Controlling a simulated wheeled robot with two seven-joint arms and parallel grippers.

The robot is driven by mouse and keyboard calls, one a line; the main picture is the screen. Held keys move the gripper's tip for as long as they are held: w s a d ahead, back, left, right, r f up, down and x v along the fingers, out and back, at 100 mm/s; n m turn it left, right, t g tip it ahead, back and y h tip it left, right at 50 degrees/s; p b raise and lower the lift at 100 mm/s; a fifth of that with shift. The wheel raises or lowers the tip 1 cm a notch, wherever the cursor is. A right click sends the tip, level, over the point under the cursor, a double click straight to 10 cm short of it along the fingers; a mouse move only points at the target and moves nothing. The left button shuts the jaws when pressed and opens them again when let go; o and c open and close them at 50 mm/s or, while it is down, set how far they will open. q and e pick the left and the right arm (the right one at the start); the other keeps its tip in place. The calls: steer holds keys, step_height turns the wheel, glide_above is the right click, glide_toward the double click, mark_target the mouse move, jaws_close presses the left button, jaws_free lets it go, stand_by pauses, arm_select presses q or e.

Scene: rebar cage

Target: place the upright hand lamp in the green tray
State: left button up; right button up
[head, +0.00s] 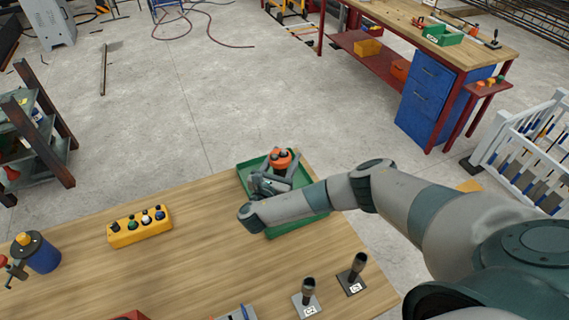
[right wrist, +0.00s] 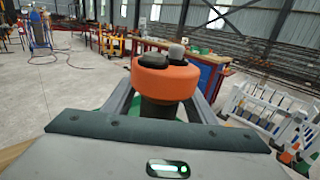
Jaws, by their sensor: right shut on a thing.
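The hand lamp has an orange head (head: 281,158) and a dark body, and it stands upright between the fingers of my right gripper (head: 274,172). In the right wrist view the orange head (right wrist: 166,80) rises between the two grey fingers, which are shut on the dark body below it. The green tray (head: 298,227) lies at the far right edge of the wooden table. The lamp and gripper are over the back part of the tray. The lamp's base is hidden, so I cannot tell whether it touches the tray floor. My left gripper is not in view.
On the table are a yellow button box (head: 140,226), a blue container (head: 40,256) and two dark-handled pieces on grey plates, one (head: 308,296) left of the other (head: 353,275). A workbench (head: 425,25) stands beyond. The table's middle is clear.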

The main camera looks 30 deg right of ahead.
step_height(320, 180, down, 3)
steer(key=shift+f+p, duration=0.1)
steer(key=shift+p, duration=0.25)
steer(key=shift+f, duration=0.1)
steer(key=o, duration=1.3)
